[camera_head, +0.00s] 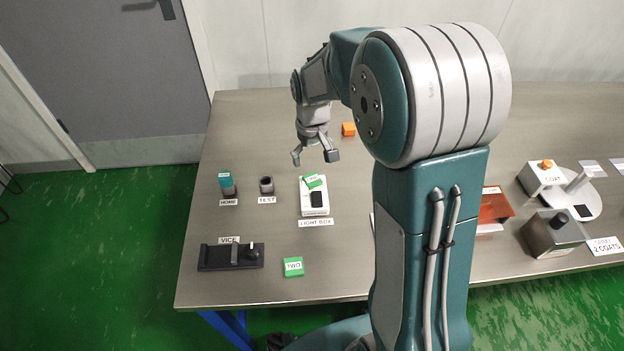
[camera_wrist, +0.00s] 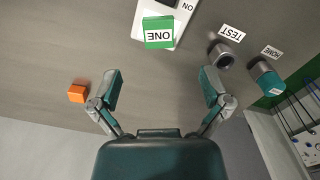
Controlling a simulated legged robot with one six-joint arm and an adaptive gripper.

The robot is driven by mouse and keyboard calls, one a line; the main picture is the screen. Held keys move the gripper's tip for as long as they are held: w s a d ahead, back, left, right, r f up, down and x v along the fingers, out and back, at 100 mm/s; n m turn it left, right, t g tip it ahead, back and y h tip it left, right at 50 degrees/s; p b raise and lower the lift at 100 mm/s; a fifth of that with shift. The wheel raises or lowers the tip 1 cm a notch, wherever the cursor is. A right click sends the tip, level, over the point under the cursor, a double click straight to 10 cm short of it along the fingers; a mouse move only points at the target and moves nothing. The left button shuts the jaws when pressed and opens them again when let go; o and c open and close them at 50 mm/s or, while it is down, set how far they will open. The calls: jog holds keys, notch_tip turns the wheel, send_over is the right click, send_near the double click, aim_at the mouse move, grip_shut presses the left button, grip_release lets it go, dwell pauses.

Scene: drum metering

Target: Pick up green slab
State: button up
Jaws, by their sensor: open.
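A green slab labelled ONE (camera_head: 313,181) lies on the upper end of the white light box (camera_head: 314,202), slightly askew. In the wrist view the slab (camera_wrist: 158,31) is at the top middle, with its label upside down. A second green slab labelled TWO (camera_head: 293,267) lies flat near the table's front edge. My gripper (camera_head: 315,157) is open and empty, above the table just behind the light box. In the wrist view my open fingers (camera_wrist: 161,76) spread below the slab ONE in the picture, apart from it.
An orange block (camera_head: 348,129) lies behind my gripper. Left of the light box stand the TEST cup (camera_head: 266,185) and teal-topped HOME cylinder (camera_head: 226,183). The dark vice (camera_head: 231,256) is at front left. My arm hides the table's middle.

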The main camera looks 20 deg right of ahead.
aim_at(312, 178)
notch_tip(312, 178, down, 8)
jog(key=shift+w+f, duration=0.1)
jog(key=shift+w, duration=0.05)
jog(key=c, duration=1.1)
jog(key=shift+r, duration=0.3)
jog(key=r, duration=0.3)
jog(key=shift+s+r, duration=0.2)
jog(key=shift+s, duration=0.05)
jog(key=s+r, duration=0.9)
jog(key=s, duration=0.4)
jog(key=shift+s, duration=0.25)
